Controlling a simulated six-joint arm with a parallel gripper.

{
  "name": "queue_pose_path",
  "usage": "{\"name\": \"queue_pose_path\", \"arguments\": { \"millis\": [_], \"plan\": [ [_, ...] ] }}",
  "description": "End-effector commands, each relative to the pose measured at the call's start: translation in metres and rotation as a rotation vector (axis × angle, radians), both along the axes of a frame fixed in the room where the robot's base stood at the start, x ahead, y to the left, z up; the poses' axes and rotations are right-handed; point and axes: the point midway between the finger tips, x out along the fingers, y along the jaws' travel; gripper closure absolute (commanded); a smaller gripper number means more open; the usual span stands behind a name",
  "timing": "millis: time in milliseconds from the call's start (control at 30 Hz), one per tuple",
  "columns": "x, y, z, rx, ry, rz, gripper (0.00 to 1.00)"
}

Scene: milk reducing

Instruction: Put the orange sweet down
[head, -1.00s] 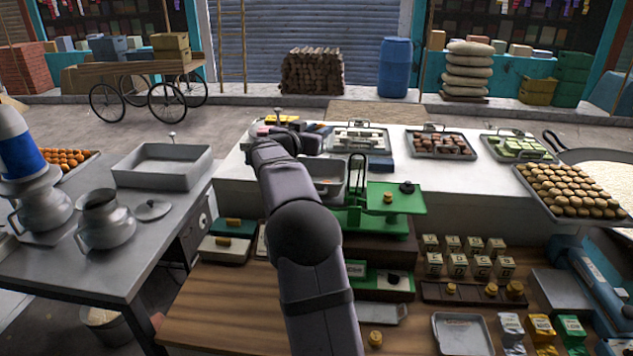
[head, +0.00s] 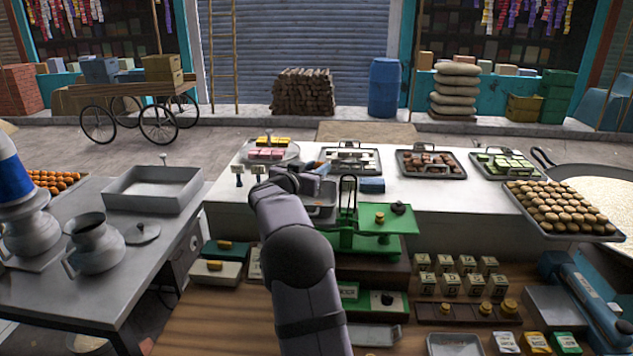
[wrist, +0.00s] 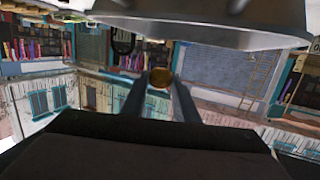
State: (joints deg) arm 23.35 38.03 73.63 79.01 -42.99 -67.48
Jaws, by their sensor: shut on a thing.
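A round orange-brown sweet (wrist: 159,78) sits between the two fingertips of my gripper (wrist: 160,86) in the wrist view. My gripper is shut on it. In the head view my gripper (head: 312,180) is by the grey metal pan (head: 322,207) on the left of the green balance scale (head: 347,225). The sweet is not clearly visible there, and I cannot tell whether it touches the pan. The scale's right green plate (head: 385,222) carries a small brass weight (head: 379,217) and a dark round piece (head: 398,208).
A tray of orange sweets (head: 55,181) lies far left, near an empty grey tray (head: 155,190). A round plate of pink and yellow sweets (head: 270,150) stands behind my arm. Several sweet trays (head: 430,163) line the white counter. Lettered blocks (head: 450,285) and weights stand lower right.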

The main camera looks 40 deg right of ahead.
Motion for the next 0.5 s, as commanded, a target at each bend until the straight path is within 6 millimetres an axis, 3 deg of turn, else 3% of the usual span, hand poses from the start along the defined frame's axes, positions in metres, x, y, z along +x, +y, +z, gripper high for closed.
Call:
{"name": "queue_pose_path", "arguments": {
  "millis": [333,500],
  "plan": [
    [0.0,0.0,-0.032,0.001,0.003,0.0,0.94],
    [0.0,0.0,-0.037,0.001,-0.001,0.001,0.94]
  ]
}}
